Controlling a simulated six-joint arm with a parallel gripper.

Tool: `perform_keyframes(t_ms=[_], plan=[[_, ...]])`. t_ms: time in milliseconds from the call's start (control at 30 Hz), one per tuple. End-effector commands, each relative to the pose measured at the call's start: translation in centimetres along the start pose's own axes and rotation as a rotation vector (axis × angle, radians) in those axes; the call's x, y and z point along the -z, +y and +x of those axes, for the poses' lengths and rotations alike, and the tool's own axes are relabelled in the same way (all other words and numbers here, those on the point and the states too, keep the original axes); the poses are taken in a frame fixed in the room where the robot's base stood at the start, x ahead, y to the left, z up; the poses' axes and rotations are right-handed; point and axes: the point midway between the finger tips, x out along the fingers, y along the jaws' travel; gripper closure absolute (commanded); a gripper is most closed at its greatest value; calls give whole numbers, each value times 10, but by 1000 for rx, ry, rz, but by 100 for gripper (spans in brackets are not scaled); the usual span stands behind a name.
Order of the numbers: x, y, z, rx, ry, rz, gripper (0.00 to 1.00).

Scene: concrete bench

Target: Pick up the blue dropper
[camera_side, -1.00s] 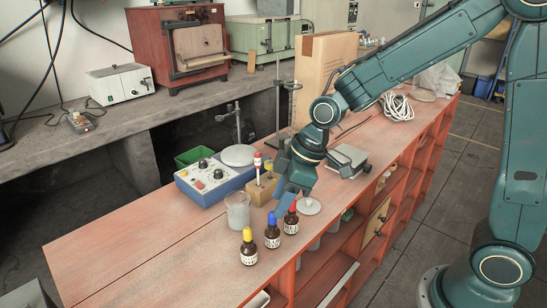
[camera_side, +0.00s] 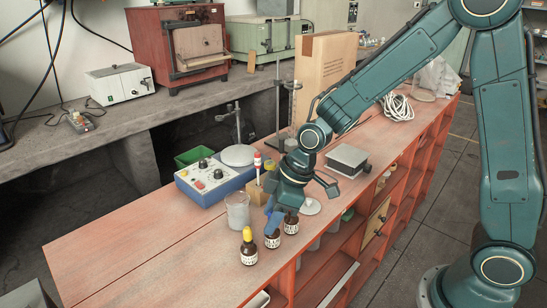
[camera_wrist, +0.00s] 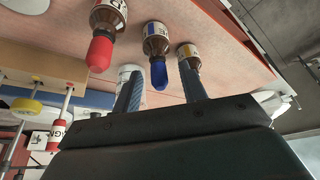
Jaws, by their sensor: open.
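The blue dropper (camera_wrist: 159,74) is a blue rubber bulb on a small brown bottle with a white label. That bottle (camera_side: 272,239) stands between the yellow-topped and red-topped bottles in the side view. My gripper (camera_wrist: 160,72) is open, and in the wrist view the blue bulb shows between its two fingers, with a gap on each side. In the side view my gripper (camera_side: 273,217) is just above the blue-topped bottle, and its bluish fingers hide or blend with the bulb. I cannot tell how far down the fingers reach.
The yellow-topped bottle (camera_side: 249,247) stands to the left and the red-topped bottle (camera_side: 291,225) close to the right, its top hidden by my gripper. A glass beaker (camera_side: 237,212) and a blue-grey instrument (camera_side: 213,182) stand behind. The bench's front left is clear.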

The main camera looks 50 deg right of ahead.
Motion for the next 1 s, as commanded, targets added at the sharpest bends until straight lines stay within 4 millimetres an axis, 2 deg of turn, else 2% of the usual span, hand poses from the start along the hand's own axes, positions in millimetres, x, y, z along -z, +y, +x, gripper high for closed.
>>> perform_keyframes(t_ms=[300, 467, 1000], plan=[[0, 0, 0, 0, 0, 0, 58], [0, 0, 0, 0, 0, 0, 89], [2, 0, -5, 0, 1, -1, 90]])
